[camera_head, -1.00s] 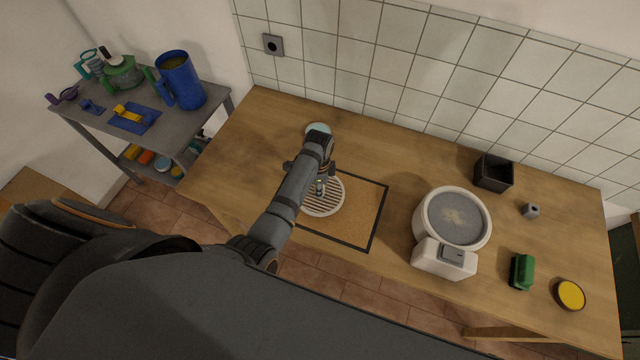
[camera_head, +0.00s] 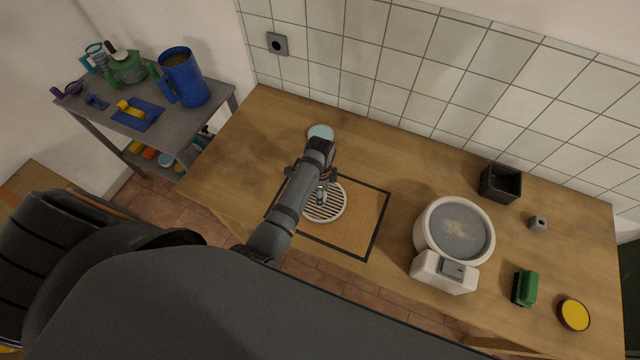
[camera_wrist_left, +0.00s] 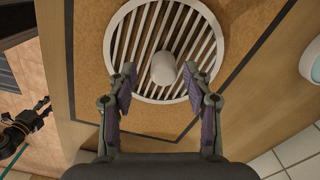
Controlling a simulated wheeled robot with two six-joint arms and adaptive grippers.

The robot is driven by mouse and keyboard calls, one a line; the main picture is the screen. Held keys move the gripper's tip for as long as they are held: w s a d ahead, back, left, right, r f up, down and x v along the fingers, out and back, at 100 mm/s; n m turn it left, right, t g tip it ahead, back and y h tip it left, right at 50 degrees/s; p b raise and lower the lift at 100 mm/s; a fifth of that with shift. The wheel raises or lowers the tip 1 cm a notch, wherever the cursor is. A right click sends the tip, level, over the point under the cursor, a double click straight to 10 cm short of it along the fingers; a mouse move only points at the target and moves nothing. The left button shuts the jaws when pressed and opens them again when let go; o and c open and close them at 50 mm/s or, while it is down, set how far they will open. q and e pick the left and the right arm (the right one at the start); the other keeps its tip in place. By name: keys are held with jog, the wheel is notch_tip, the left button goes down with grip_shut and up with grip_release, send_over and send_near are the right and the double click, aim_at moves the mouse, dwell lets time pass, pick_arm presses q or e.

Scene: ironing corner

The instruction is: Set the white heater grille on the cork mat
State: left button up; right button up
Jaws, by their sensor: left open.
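The white heater grille (camera_head: 335,211) is a round slatted disc with a pale upright knob (camera_wrist_left: 163,68). It lies flat on the left part of the cork mat (camera_head: 362,218), a tan rectangle with a dark border. My left gripper (camera_wrist_left: 160,78) is open, its two fingertips apart over the grille, one to each side of the knob, with visible gaps. In the head view the left gripper (camera_head: 324,184) is above the grille and my arm hides part of grille and mat. A dark jointed part at the wrist view's left looks like my right gripper (camera_wrist_left: 38,112); its fingers are unclear.
A pale teal disc (camera_head: 320,133) lies behind the mat. To the right stand a white scale-like appliance (camera_head: 455,232), a black box (camera_head: 499,184), a grey piece (camera_head: 537,223), a green brush (camera_head: 525,288) and a yellow-topped tin (camera_head: 573,314). The tabletop (camera_head: 420,165) behind the mat's right side is clear.

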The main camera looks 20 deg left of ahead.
pick_arm(q)
notch_tip(320, 180, up, 5)
jog(key=shift+s+f, duration=0.1)
jog(key=shift+f, duration=0.05)
notch_tip(320, 180, up, 5)
jog(key=shift+a+r, duration=0.1)
jog(key=shift+r, duration=0.05)
pick_arm(e)
jog(key=shift+a, duration=0.35)
jog(key=shift+w, duration=0.1)
pick_arm(q)
jog(key=shift+s, duration=0.1)
